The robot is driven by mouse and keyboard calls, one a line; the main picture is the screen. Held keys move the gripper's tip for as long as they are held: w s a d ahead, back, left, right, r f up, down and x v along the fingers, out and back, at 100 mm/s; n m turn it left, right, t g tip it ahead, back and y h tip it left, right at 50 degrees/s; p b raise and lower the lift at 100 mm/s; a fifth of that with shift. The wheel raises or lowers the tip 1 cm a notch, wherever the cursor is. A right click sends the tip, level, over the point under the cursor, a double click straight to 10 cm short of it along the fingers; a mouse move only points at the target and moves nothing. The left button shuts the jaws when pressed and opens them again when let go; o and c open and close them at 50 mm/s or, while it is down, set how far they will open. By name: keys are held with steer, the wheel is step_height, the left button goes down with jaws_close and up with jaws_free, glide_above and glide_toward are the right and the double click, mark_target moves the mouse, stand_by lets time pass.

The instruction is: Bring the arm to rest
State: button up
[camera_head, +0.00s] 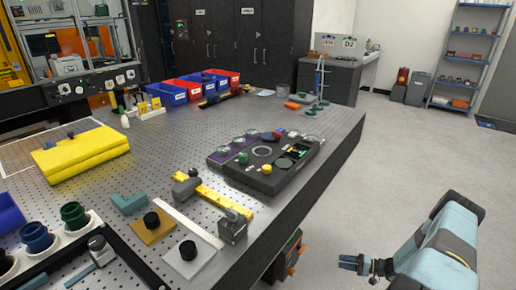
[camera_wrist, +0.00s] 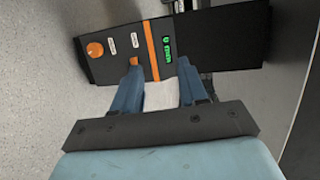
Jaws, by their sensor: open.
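My arm shows at the lower right in the head view, out over the floor beside the table. My gripper (camera_head: 352,263) points left, toward the side of the table, and looks apart from it. In the wrist view my gripper (camera_wrist: 158,72) has its two blue fingers spread, with nothing held between them. Beyond the fingers is a dark control box (camera_wrist: 110,62) with an orange knob, an orange stripe and a green display. The box also shows below the table edge in the head view (camera_head: 287,258).
The perforated table (camera_head: 330,130) fills the left and middle. On it are a dark interferometer fixture (camera_head: 265,160), a yellow folded cloth (camera_head: 80,153) and blue and red bins (camera_head: 168,93). Open floor (camera_head: 400,150) lies to the right. A shelf (camera_head: 465,60) stands far back.

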steer(key=w+a+r+n+g+h, duration=0.1)
steer(key=w+r+n+g+h, duration=0.15)
steer(key=r, duration=1.55)
steer(key=w+a+r+n+g+h, duration=0.1)
steer(key=w+r+n+g+h, duration=0.2)
steer(key=r, duration=1.5)
steer(key=s+a+r+h, duration=0.2)
steer(key=s+a+r, duration=0.15)
steer(key=r, duration=0.75)
steer(key=s+a+r+h, duration=0.3)
steer(key=a+r, duration=0.1)
steer(key=r, duration=0.7)
steer(key=s+a+r+t+h, duration=0.1)
steer(key=s+a+r, duration=0.1)
steer(key=s+r, duration=0.3)
steer(key=s+a+r+t+h, duration=0.2)
steer(key=s+r, duration=0.4)
steer(key=s, duration=0.6)
steer(key=s+a+r+m+t+h, duration=0.1)
steer(key=s+a+r+t, duration=0.1)
steer(key=s+r, duration=0.3)
steer(key=shift+s+a+r+h, duration=0.2)
steer(key=shift+s+h, duration=0.15)
steer(key=shift+s, duration=1.6)
steer(key=shift+t, duration=0.25)
